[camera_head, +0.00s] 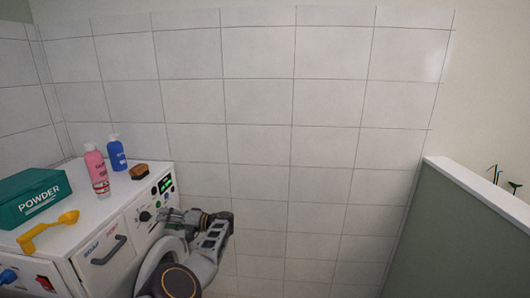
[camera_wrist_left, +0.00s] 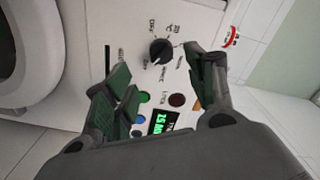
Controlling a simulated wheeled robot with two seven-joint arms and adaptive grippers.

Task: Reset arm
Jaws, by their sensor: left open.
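My left gripper (camera_head: 168,216) is at the front of the white washing machine (camera_head: 120,200), beside its control panel. In the left wrist view the gripper (camera_wrist_left: 158,78) is open, its two green-padded fingers spread apart with nothing held between them. A black dial (camera_wrist_left: 161,52) on the panel shows beyond the fingertips, in line with the gap; the dial also shows in the head view (camera_head: 145,216). Whether a finger touches the panel, I cannot tell. My right gripper is in neither view.
On the machine top stand a green powder box (camera_head: 35,197), a yellow scoop (camera_head: 47,231), pink (camera_head: 96,173) and blue (camera_head: 117,154) bottles and a brown brush (camera_head: 139,171). The round door (camera_head: 150,262) is partly hidden by my arm. A low green partition (camera_head: 455,235) stands at right.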

